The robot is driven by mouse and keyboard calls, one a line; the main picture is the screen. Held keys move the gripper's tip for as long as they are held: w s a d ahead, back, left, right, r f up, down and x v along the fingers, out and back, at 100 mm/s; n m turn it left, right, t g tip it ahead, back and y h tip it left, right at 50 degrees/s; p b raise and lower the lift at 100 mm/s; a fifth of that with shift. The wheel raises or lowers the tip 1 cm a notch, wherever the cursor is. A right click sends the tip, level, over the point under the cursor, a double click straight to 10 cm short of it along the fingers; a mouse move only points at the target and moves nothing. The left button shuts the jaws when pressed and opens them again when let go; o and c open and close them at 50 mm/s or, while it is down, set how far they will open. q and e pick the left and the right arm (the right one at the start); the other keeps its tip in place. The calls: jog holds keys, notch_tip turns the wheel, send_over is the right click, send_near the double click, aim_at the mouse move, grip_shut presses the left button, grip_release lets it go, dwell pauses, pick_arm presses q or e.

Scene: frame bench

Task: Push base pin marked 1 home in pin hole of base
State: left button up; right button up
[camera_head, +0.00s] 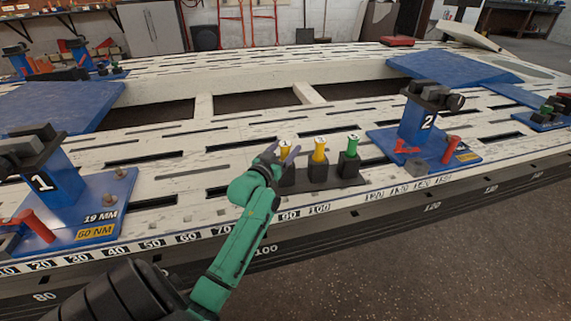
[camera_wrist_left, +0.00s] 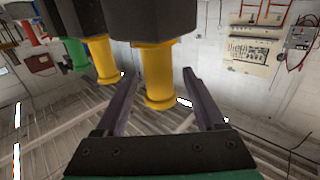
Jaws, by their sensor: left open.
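A yellow pin (camera_head: 285,147) stands upright in the leftmost block of a black rack (camera_head: 345,182). A second yellow pin (camera_head: 319,150) and a green pin (camera_head: 352,145) stand beside it. The marks on their tops are too small to read. My left gripper (camera_head: 282,155) is open at the leftmost pin. In the left wrist view, its two fingers lie either side of that yellow pin (camera_wrist_left: 158,72), with gaps showing. The blue base marked 1 (camera_head: 55,185) stands at the left; I cannot make out its pin hole. My right gripper is not in view.
A blue base marked 2 (camera_head: 415,125) stands right of the rack, with red handles at its foot. A red handle (camera_head: 38,226) lies on the left base's plate. The slotted white bench (camera_head: 165,160) is mostly clear between the left base and the rack.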

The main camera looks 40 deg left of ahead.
pick_arm(q)
jog(key=shift+r, duration=0.1)
grip_shut()
